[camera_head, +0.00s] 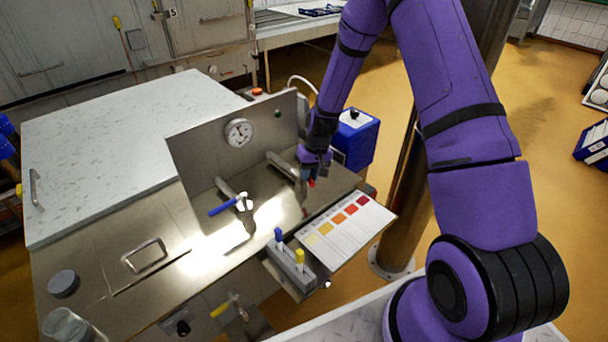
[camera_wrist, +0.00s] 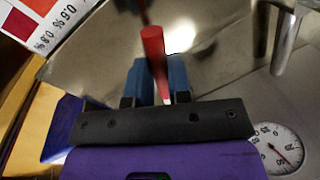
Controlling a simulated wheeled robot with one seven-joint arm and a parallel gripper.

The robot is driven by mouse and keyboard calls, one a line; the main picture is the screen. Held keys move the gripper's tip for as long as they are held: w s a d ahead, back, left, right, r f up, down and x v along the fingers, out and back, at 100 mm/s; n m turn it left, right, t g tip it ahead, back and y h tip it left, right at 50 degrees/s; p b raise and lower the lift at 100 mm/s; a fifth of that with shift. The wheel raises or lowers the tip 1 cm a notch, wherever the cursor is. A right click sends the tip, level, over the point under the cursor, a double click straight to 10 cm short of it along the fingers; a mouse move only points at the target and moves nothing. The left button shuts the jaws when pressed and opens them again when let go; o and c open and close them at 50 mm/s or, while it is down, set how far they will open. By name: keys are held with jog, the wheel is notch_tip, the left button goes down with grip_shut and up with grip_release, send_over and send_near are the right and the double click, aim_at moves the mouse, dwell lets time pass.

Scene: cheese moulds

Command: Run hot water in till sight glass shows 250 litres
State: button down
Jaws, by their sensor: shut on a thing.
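My gripper (camera_head: 309,172) is at the right end of the steel panel, by the right-hand pipe (camera_head: 283,166). In the wrist view its blue fingertips (camera_wrist: 160,82) are shut on a red lever handle (camera_wrist: 153,45), one on each side. The red handle's tip (camera_head: 311,183) shows just below my gripper in the head view. A second tap with a blue lever (camera_head: 224,207) sits to the left on its own pipe. A round dial gauge (camera_head: 239,132) is on the panel and also shows in the wrist view (camera_wrist: 276,148). I cannot make out a sight glass or a water level.
A colour chart (camera_head: 345,230) and a holder with blue and yellow handled items (camera_head: 289,268) lie in front of the taps. A blue box (camera_head: 357,138) stands behind my gripper. A large white lid (camera_head: 125,140) covers the left side.

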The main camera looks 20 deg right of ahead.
jog(key=shift+w+d+n+g, duration=0.1)
jog(key=shift+d+n+g, duration=0.2)
jog(key=shift+d+n, duration=0.65)
jog(key=shift+a+n, duration=0.1)
jog(key=shift+n, duration=0.15)
jog(key=c, duration=1.1)
grip_release()
jog(key=shift+o, duration=0.2)
jog(key=shift+r, duration=0.15)
notch_tip(320, 180, up, 10)
jog(key=d, duration=0.2)
jog(key=shift+w+r, duration=0.15)
